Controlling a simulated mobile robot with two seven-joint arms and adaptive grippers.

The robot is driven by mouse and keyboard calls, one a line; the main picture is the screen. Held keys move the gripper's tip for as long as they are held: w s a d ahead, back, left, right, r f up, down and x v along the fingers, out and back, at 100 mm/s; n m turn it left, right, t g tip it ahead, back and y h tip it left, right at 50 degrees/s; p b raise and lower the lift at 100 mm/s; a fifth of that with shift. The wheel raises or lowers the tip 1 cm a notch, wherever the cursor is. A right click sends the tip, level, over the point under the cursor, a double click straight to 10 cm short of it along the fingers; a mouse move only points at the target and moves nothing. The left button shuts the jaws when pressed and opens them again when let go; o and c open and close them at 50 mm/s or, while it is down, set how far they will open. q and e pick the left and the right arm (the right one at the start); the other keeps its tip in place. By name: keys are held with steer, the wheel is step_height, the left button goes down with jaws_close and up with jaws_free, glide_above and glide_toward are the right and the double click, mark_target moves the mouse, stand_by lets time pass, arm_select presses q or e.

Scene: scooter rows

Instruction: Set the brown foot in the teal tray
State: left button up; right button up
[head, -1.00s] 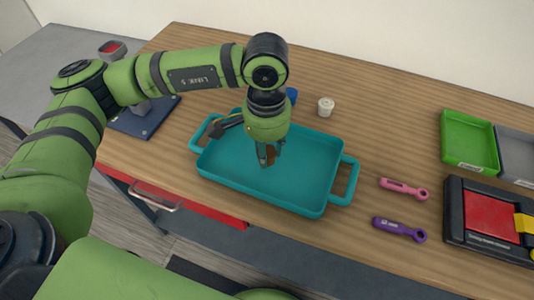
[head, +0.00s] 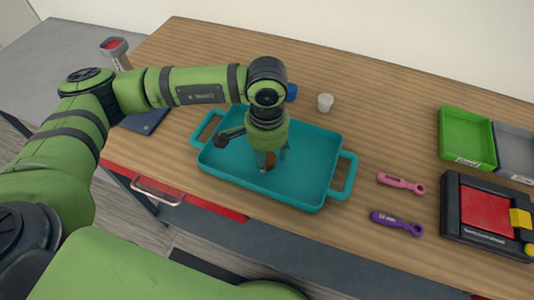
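The teal tray (head: 312,193) sits on the wooden table, with a handle at each end. My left gripper (head: 271,161) points down inside the tray, low over its floor. Its fingers are spread apart, and the brown foot (head: 271,161) shows as a small brown patch between them. The foot appears to be down at the tray floor, mostly hidden by the fingers. My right gripper is not in view.
A white cap (head: 325,102) and a blue round item (head: 291,92) stand behind the tray. Pink (head: 400,183) and purple (head: 397,223) tools lie to its right. Beyond them are a green bin (head: 467,138), a grey bin (head: 515,150) and a black case (head: 455,222).

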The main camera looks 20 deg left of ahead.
mark_target(267, 157)
arm_select(q)
steer(key=shift+r+p, duration=0.2)
steer(key=shift+p, duration=0.1)
step_height(267, 157, up, 12)
steer(key=b, duration=0.2)
steer(key=shift+a, duration=0.1)
stand_by(0.4)
